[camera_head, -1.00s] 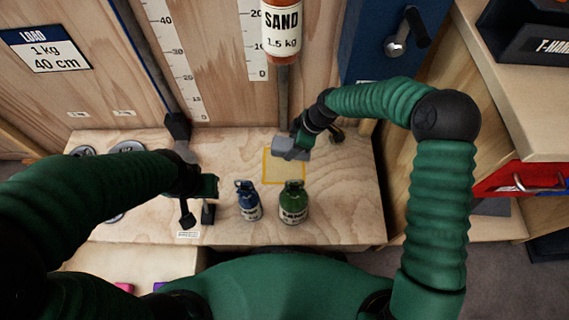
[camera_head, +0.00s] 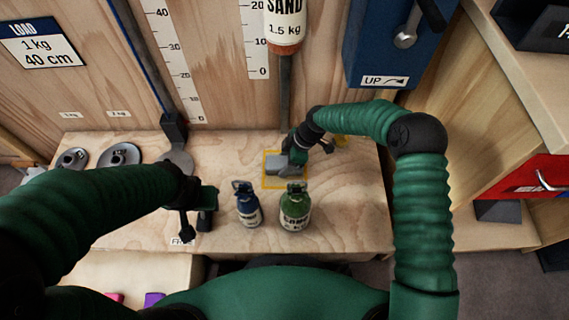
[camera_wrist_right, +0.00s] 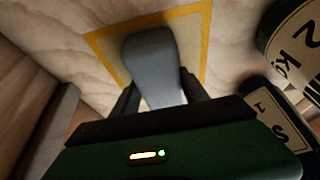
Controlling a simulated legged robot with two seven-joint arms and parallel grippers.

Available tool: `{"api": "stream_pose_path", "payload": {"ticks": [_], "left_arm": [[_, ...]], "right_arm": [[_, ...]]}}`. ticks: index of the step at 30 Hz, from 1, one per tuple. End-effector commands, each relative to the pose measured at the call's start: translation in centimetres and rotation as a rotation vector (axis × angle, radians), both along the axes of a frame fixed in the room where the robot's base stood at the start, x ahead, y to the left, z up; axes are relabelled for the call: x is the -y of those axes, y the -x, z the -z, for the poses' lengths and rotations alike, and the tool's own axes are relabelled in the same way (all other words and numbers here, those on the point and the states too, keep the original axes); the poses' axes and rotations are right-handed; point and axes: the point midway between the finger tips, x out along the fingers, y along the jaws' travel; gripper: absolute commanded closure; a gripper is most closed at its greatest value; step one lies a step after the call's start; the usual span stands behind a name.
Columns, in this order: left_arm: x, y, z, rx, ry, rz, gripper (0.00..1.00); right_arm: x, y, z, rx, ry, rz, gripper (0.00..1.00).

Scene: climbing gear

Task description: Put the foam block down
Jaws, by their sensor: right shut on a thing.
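The grey foam block (camera_head: 279,167) is at the yellow-outlined square (camera_head: 268,184) on the wooden bench. My right gripper (camera_head: 291,160) is shut on the block. In the right wrist view the block (camera_wrist_right: 152,62) sits between the two fingers (camera_wrist_right: 158,98), over the area inside the yellow outline (camera_wrist_right: 206,38). I cannot tell whether its underside touches the bench. My left gripper (camera_head: 202,208) is at the left of the bench, away from the block; its jaws are too unclear to read.
A blue bottle (camera_head: 247,207) and a green sand bottle (camera_head: 294,210) stand just in front of the square. A sand container (camera_head: 285,27) hangs above it. Metal discs (camera_head: 119,155) lie at the left.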

Motion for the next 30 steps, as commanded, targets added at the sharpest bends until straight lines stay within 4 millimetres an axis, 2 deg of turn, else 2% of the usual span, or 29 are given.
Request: {"api": "stream_pose_path", "payload": {"ticks": [1,2,6,7,17,20,27,30], "left_arm": [[0.0,0.0,0.0,0.000,0.000,0.000,0.64],[0.0,0.0,0.0,0.000,0.000,0.000,0.64],[0.0,0.0,0.0,0.000,0.000,0.000,0.64],[0.0,0.0,0.0,0.000,0.000,0.000,0.64],[0.0,0.0,-0.2,0.000,0.000,0.000,0.64],[0.0,0.0,-1.1,0.000,0.000,0.000,0.64],[0.0,0.0,-4.2,0.000,0.000,0.000,0.64],[0.0,0.0,-4.6,0.000,0.000,0.000,0.64]], "right_arm": [[0.0,0.0,0.1,-0.001,0.000,0.000,0.94],[0.0,0.0,0.1,-0.001,0.000,0.000,0.47],[0.0,0.0,0.1,0.000,0.000,0.000,0.28],[0.0,0.0,0.1,0.000,0.000,0.000,0.26],[0.1,0.0,-0.3,0.000,0.000,0.001,0.26],[0.5,-0.1,-1.6,0.000,0.000,0.002,0.26],[2.3,0.0,-6.2,0.001,0.000,0.001,0.26],[2.8,0.0,-7.1,-0.001,0.000,0.000,0.26]]}}
